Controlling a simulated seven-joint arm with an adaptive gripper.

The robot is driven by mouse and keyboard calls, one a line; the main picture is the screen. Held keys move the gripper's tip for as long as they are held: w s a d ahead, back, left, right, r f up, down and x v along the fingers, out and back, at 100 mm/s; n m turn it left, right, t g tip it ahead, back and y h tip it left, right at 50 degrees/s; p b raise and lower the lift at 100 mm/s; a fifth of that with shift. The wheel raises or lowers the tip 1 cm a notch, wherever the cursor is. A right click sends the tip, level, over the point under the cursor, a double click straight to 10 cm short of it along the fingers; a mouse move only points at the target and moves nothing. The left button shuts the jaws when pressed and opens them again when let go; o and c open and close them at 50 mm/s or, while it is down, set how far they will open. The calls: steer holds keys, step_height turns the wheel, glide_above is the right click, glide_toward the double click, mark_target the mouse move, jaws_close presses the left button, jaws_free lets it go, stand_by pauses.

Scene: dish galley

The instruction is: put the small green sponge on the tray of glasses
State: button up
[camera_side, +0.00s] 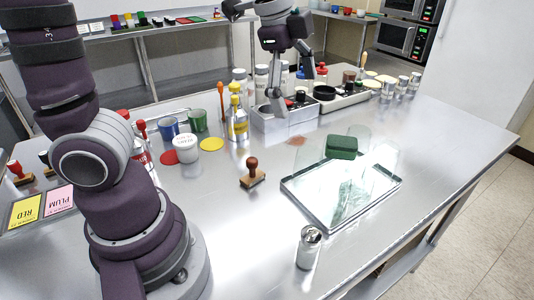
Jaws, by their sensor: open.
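The small green sponge (341,147) is at the back of the tray (302,212), among clear glasses. I cannot tell whether it rests on the tray surface or on the glasses. Several clear glasses stand on the tray; one glass (344,203) is near the front, and their outlines are faint. My gripper (292,94) is open and empty, pointing down above the grey bin behind the tray. It is well apart from the sponge, up and to the left of it.
A grey bin (284,132) with small items lies under my gripper. A metal can (309,247) stands in front of the tray, and a wooden-handled stamp (253,174) to its left. Bottles, including a yellow one (237,122), stand behind. The table right of the tray is clear.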

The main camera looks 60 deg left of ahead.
steer(key=s+f+n+t, duration=0.2)
steer(key=s+n, duration=0.6)
steer(key=n, duration=0.4)
steer(key=shift+s+a+f+n+y, duration=0.3)
steer(key=shift+s+a+f+n, duration=0.05)
steer(key=shift+s+a+n, duration=0.05)
